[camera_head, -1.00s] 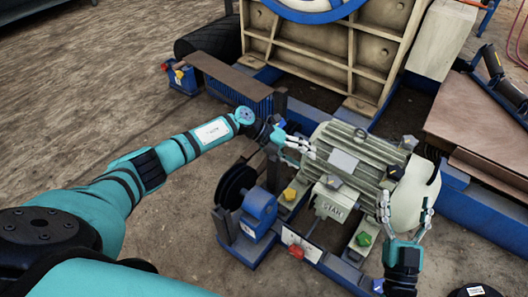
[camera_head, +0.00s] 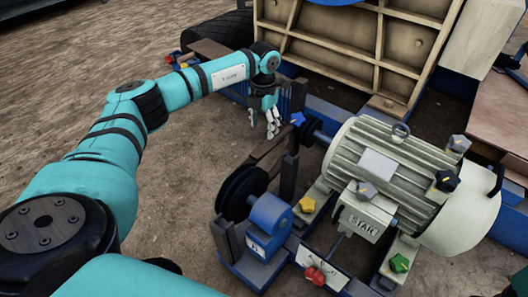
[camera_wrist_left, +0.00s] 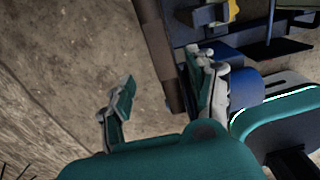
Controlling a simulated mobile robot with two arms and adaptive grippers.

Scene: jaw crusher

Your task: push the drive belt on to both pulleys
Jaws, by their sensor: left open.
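A large black grooved pulley (camera_head: 242,190) stands on the blue bracket left of the motor (camera_head: 385,165). A smaller dark pulley (camera_head: 312,132) sits at the motor's left end. I cannot pick out the drive belt clearly from the dark pulleys. My left gripper (camera_head: 265,128) hangs with its fingers down, behind the large pulley and left of the small one. My right gripper is out of view.
A brown strip (camera_head: 268,150) and a dark upright post (camera_head: 289,175) stand between the pulleys. The crusher's beige ribbed frame (camera_head: 350,45) rises behind. Bare ground lies left.

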